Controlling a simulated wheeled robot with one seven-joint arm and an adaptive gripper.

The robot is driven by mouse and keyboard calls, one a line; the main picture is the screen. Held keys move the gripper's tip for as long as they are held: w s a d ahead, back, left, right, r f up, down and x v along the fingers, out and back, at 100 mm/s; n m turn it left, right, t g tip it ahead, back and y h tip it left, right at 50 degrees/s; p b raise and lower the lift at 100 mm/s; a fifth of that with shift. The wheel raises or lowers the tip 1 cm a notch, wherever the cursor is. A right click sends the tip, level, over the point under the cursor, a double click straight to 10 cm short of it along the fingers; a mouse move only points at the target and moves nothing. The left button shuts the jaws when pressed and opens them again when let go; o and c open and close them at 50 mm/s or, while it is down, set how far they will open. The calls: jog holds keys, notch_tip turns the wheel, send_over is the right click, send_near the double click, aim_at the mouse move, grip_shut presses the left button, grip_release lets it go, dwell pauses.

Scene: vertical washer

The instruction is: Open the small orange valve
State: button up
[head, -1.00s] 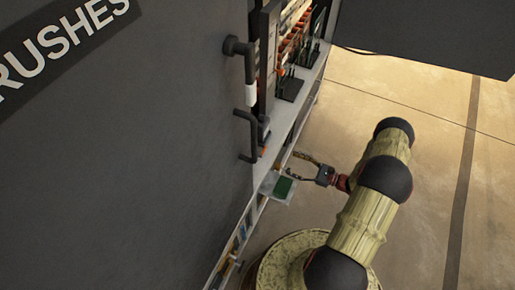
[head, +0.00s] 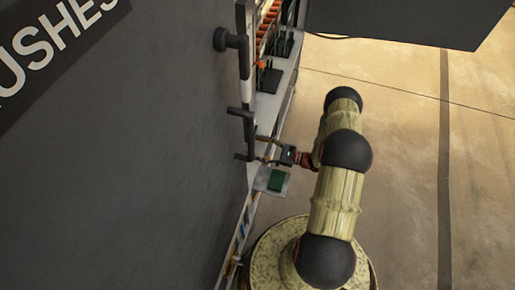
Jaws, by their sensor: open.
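My gripper (head: 261,149) is open, its two fingers pointing left toward the shelf edge beside a dark bracket-shaped handle (head: 249,133). Nothing shows between the fingers. A small orange part (head: 261,65) shows farther up along the shelf; I cannot tell if it is the small orange valve. No valve is clearly visible by the fingertips, where the handle and the dark panel hide part of the shelf.
A large dark panel (head: 130,160) with white lettering fills the left. A grey tray (head: 262,186) with a green block (head: 277,180) sticks out just below my gripper. A dark box (head: 410,20) overhangs at the top right. Floor (head: 400,150) at the right is clear.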

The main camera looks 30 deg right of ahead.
jog(key=shift+w, duration=0.1)
jog(key=shift+c, duration=1)
jog(key=shift+d+r, duration=0.1)
jog(key=shift+r, duration=0.05)
jog(key=c, duration=0.8)
jog(key=shift+w, duration=0.1)
